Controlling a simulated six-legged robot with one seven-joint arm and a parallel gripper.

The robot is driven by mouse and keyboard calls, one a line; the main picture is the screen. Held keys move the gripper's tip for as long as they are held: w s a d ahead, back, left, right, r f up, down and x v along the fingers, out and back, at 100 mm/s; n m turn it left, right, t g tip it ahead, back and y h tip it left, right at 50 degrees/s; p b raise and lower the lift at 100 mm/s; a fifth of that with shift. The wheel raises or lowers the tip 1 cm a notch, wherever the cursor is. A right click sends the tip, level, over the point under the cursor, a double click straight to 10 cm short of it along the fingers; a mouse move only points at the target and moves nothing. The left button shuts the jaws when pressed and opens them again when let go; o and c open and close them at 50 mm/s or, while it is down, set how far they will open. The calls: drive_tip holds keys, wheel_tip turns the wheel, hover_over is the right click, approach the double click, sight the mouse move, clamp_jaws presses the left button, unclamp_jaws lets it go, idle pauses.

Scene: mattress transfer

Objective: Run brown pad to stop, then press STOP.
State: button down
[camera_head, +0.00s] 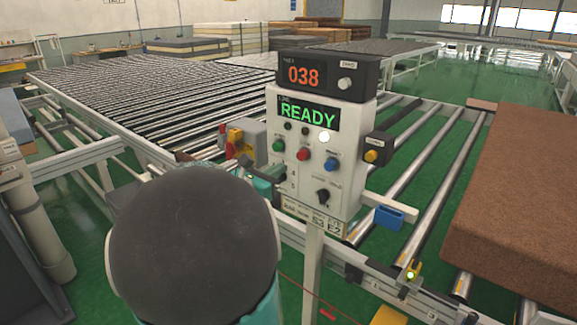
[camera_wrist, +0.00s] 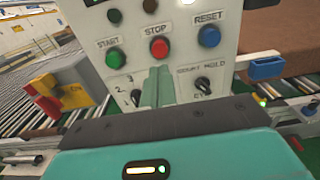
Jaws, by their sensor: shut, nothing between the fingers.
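The brown pad (camera_head: 520,190) lies on the rollers at the right; part of it shows in the wrist view (camera_wrist: 278,30). The control box (camera_head: 345,190) stands on a post, its screen (camera_head: 308,115) reading READY. The red STOP button (camera_wrist: 160,48) sits between the green START button (camera_wrist: 114,60) and the blue RESET button (camera_wrist: 209,36). In the head view STOP (camera_head: 303,154) is unobstructed. My gripper (camera_wrist: 158,85) is shut and empty, its fingertips in front of the panel just below STOP. I cannot tell whether they touch it.
A counter (camera_head: 304,76) on the box reads 038. A yellow-and-red switch (camera_wrist: 45,88) is at left. A blue block (camera_head: 388,218) on a bar and a lit yellow fitting (camera_head: 411,272) stand by the rollers near the pad.

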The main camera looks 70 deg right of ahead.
drive_tip(key=v, duration=0.5)
drive_tip(key=shift+w+a, duration=0.25)
drive_tip(key=shift+a, duration=0.1)
drive_tip(key=w+a+f+m+t+y, duration=0.2)
drive_tip(key=a+m+y, duration=0.1)
drive_tip(key=a, duration=0.4)
drive_tip(key=w+a+f+m+t+y, duration=0.3)
drive_tip(key=a, duration=0.4)
drive_tip(key=w+a+f+m+t+y, duration=0.2)
drive_tip(key=a+m, duration=0.1)
drive_tip(key=a, duration=0.4)
drive_tip(key=w+a+m+t+y, duration=0.1)
drive_tip(key=a+y, duration=0.3)
drive_tip(key=a, duration=0.8)
drive_tip(key=w+a+m+t+y, duration=0.2)
drive_tip(key=a+m+t+y, duration=0.1)
drive_tip(key=a, duration=1)
drive_tip(key=shift+r+t+y, duration=0.25)
drive_tip(key=shift+t+y, duration=0.55)
drive_tip(key=shift+w+d+m, duration=0.1)
drive_tip(key=shift+d+m, duration=0.15)
drive_tip(key=shift+m, duration=0.05)
